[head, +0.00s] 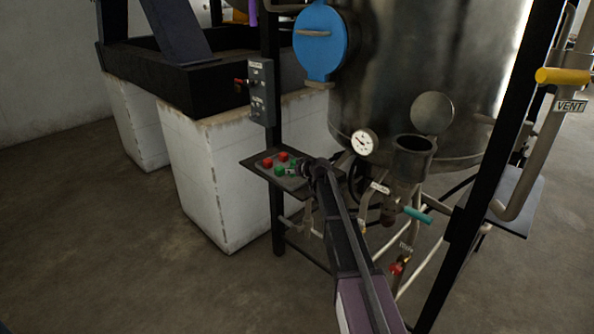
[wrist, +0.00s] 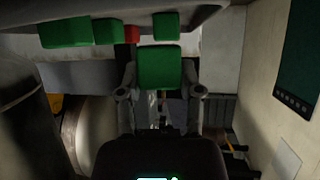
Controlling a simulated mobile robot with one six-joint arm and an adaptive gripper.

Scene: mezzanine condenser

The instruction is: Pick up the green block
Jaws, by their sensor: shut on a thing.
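My gripper (wrist: 160,78) is shut on a green block (wrist: 160,66), which sits between its two fingers in the wrist view. Three other green blocks stand beyond it along the top: one at the left (wrist: 66,32), one beside that (wrist: 107,31), and one behind the held block (wrist: 166,26). In the head view my gripper (head: 302,170) is at the right side of a small dark shelf (head: 258,169) with green and red blocks on it. Whether the held block touches the shelf cannot be told.
Two red blocks (head: 267,162) (head: 283,156) are on the shelf; one red block (wrist: 132,34) shows in the wrist view. A grey switch box (head: 261,92) on a dark post stands behind. A large metal tank (head: 400,70), a gauge (head: 364,142) and pipes are close on the right.

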